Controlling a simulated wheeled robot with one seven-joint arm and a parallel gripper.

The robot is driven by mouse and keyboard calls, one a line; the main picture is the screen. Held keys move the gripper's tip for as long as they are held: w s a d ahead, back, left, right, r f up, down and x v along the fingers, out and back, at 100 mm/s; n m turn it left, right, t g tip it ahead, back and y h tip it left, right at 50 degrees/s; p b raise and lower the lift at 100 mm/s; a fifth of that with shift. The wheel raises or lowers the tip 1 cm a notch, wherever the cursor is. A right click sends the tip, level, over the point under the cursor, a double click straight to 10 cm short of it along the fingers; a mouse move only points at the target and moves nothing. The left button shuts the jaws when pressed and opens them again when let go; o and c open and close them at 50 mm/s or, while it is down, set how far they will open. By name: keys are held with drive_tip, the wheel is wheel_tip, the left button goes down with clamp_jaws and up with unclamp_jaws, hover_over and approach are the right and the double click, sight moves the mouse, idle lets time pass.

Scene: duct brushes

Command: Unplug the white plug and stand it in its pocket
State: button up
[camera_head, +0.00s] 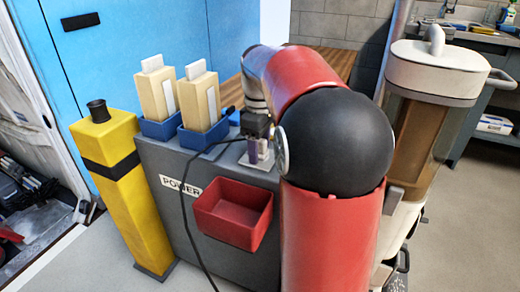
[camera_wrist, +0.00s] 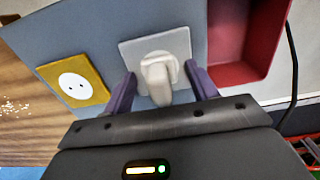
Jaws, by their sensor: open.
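The white plug (camera_wrist: 157,78) sits in a white socket plate (camera_wrist: 128,50) on the grey surface in the wrist view. My gripper (camera_wrist: 162,82) is open, with one purple finger on each side of the plug; I cannot tell whether they touch it. In the head view my gripper (camera_head: 260,158) points down at the top of the grey POWER cabinet (camera_head: 160,160), and the plug is mostly hidden there. A red open bin (camera_head: 233,213) hangs on the cabinet's front, and it also shows in the wrist view (camera_wrist: 240,72). I cannot tell which holder is the plug's pocket.
A yellow socket (camera_wrist: 73,82) lies left of the white one. Two blue holders (camera_head: 160,130) (camera_head: 203,138) carry cream packs (camera_head: 157,95) (camera_head: 201,100). A black cable (camera_head: 187,215) hangs down the cabinet front. A yellow post (camera_head: 115,185) stands left, a clear canister (camera_head: 415,125) right.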

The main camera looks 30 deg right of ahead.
drive_tip(key=shift+c, duration=0.2)
clamp_jaws()
drive_tip(key=shift+r+p, duration=3.05)
drive_tip(key=shift+p, duration=0.05)
drive_tip(key=shift+r+p, duration=0.3)
drive_tip(key=shift+r, duration=1.15)
